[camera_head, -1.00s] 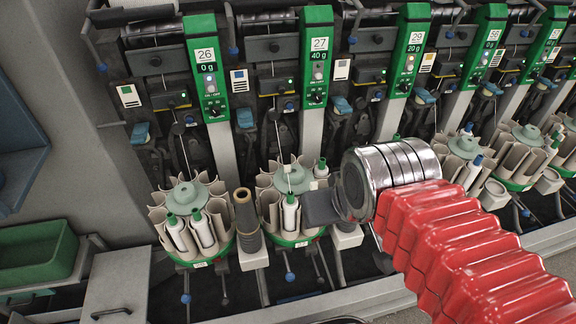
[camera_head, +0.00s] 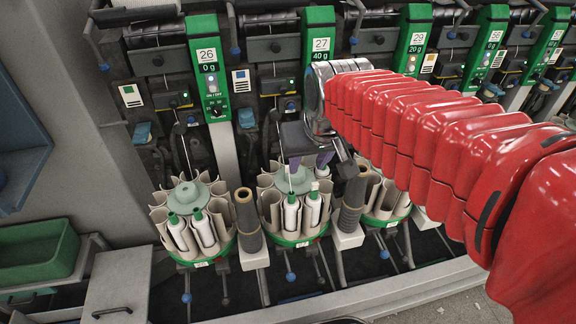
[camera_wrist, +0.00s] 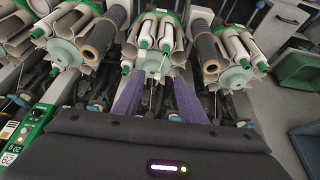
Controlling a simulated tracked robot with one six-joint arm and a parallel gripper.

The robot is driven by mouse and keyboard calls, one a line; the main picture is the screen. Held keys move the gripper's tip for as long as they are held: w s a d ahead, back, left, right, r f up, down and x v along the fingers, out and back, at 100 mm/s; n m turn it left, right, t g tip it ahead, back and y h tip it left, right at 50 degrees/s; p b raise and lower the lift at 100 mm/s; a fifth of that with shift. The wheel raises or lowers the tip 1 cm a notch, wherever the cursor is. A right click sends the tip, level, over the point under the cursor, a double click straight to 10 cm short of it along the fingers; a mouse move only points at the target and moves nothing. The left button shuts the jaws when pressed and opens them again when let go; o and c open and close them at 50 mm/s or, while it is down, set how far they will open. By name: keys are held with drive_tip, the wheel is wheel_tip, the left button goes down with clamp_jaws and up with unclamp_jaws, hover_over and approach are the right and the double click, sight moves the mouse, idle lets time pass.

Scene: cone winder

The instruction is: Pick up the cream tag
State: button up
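My gripper (camera_head: 309,163) is in front of the station marked 27, above its round bobbin magazine (camera_head: 272,205). In the wrist view the two purple fingers of my gripper (camera_wrist: 158,78) stand apart with nothing held between them. A small pale piece (camera_head: 314,186) shows by the white bobbins of that magazine, just below the fingers. It may be the cream tag, but it is too small to tell. In the wrist view a small whitish piece (camera_wrist: 158,77) shows between the fingertips, beyond them; I cannot tell whether it is the same piece.
Dark cones (camera_head: 247,215) (camera_head: 353,200) stand on both sides of the magazine. Another magazine (camera_head: 192,250) with bobbins is at left. A green bin (camera_head: 38,252) is at far left. The green panel 27 (camera_head: 318,45) rises behind my gripper. The floor strip in front is clear.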

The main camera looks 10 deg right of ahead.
drive_tip(key=w+f, duration=0.3)
drive_tip(key=w, duration=0.7)
drive_tip(key=shift+w+g, duration=0.15)
drive_tip(key=shift+g, duration=0.15)
drive_tip(key=shift+d, duration=0.1)
approach(289, 174)
drive_tip(key=w, duration=0.2)
drive_tip(key=shift+s+d+f, duration=0.15)
drive_tip(key=shift+d+f, duration=0.05)
drive_tip(key=shift+f, duration=0.15)
drive_tip(key=shift+x, duration=2.6)
drive_tip(key=shift+a, duration=0.15)
drive_tip(key=shift+c, duration=0.2)
